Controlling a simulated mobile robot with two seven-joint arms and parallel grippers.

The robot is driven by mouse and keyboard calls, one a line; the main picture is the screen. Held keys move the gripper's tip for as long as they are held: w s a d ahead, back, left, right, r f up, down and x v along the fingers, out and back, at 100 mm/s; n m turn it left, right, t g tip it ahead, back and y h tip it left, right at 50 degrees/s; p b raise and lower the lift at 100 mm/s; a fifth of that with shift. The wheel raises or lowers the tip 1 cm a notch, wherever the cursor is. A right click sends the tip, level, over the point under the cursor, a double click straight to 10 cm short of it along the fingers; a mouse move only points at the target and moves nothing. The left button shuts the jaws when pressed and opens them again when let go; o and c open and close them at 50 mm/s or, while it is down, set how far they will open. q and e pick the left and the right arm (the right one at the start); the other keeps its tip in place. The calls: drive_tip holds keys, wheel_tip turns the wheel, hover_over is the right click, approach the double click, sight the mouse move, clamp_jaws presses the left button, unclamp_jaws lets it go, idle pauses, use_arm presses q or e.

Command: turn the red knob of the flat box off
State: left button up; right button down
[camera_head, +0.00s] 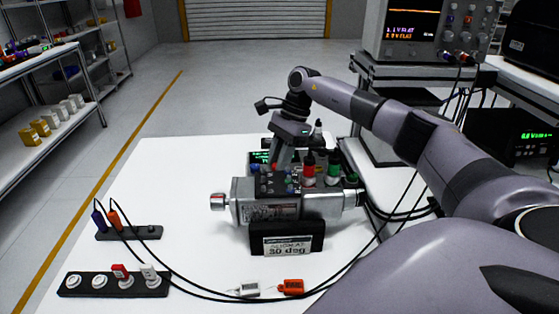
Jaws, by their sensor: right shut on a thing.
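My right gripper (281,166) reaches down from above at the box, just behind the servo. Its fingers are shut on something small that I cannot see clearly. My left gripper is not in view.
A label block reading "30 deg" (288,240) stands before the servo. Red and green terminals (309,168) rise beside my gripper. The table's back left is clear.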

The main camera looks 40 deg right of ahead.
drive_tip(key=shift+w+n+g+b, duration=0.2)
drive_tip(key=shift+n+g+b, duration=0.55)
drive_tip(key=shift+n, duration=1.45)
drive_tip(key=shift+r, duration=0.1)
drive_tip(key=c, duration=0.9)
unclamp_jaws()
drive_tip(key=v, duration=0.5)
drive_tip(key=shift+a+r, duration=0.1)
drive_tip(key=shift+v, duration=1)
drive_tip(key=shift+w, duration=0.1)
